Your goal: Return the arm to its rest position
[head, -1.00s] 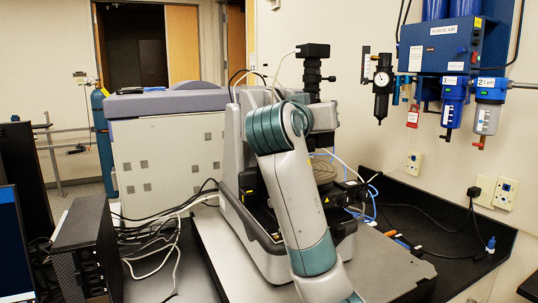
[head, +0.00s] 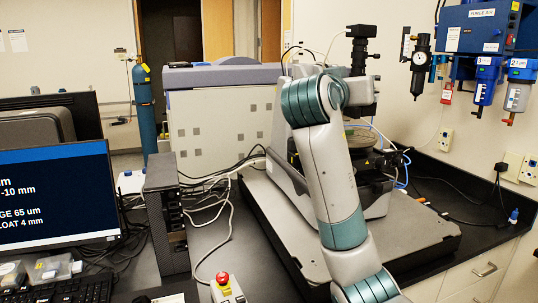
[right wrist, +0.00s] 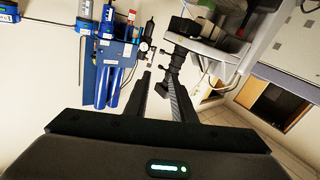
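My right arm (head: 325,165) rises from the lower right of the head view, its elbow bent in front of the grey stylus profiler (head: 285,165). It covers part of the instrument. My right gripper is hidden in the head view. In the right wrist view my right gripper (right wrist: 160,80) shows two dark fingers with a gap and pale wall between them, holding nothing. The profiler's black camera column (head: 360,50) stands behind the elbow; whether the arm touches the instrument cannot be told. My left gripper is in neither view.
The profiler stands on a grey slab (head: 415,235) on the black bench. A monitor (head: 55,200), a black computer tower (head: 165,225) and a red stop button (head: 222,279) are at left and front. Blue air filters (head: 485,80) hang on the right wall.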

